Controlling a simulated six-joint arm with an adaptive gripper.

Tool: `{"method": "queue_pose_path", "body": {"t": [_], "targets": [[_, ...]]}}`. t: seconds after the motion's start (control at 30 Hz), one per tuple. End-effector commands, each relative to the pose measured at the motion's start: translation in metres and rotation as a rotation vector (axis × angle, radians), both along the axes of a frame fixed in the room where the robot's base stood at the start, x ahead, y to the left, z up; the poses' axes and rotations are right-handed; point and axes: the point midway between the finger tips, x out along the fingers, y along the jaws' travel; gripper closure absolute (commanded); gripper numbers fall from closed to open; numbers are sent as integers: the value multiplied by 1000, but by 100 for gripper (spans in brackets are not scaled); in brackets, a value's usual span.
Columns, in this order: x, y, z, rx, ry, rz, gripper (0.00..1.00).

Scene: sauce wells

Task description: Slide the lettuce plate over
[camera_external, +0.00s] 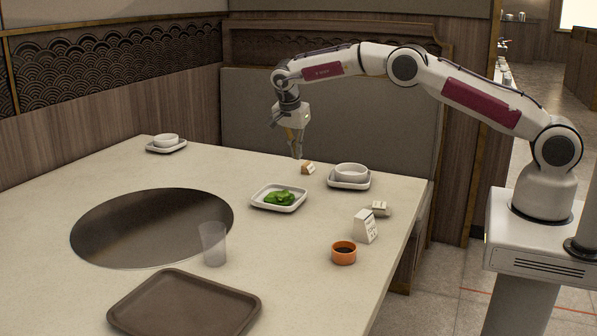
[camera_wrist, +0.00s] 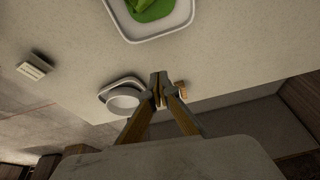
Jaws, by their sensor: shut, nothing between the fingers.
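The lettuce plate (camera_external: 279,206) is a white, rounded-square dish lying on the table. Green lettuce (camera_external: 279,197) sits in its middle. In the wrist view the plate (camera_wrist: 161,34) is at the top edge, partly cut off, with the lettuce (camera_wrist: 152,9) on it. My gripper (camera_external: 297,156) is shut and empty. It points down above the table, behind the lettuce plate in the external view and apart from it. In the wrist view my gripper's fingertips (camera_wrist: 158,78) meet below the plate.
A white bowl on a square saucer (camera_external: 349,184) and a small wooden block (camera_external: 307,168) stand near my gripper. A white box (camera_external: 365,227), a small block (camera_external: 380,208) and an orange sauce cup (camera_external: 344,253) are at right. A clear cup (camera_external: 213,243) and brown tray (camera_external: 186,304) are in front.

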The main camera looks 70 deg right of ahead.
Motion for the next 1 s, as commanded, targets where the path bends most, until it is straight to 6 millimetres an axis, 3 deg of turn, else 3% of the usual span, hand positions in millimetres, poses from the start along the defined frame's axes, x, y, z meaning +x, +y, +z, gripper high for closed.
{"method": "queue_pose_path", "body": {"t": [0.1, 0.67, 1.0], "targets": [[-9, -1, 0, -3, 48, 36, 100], [-8, -2, -3, -6, 51, 54, 100], [-9, -12, -30, -6, 54, 53, 100]]}}
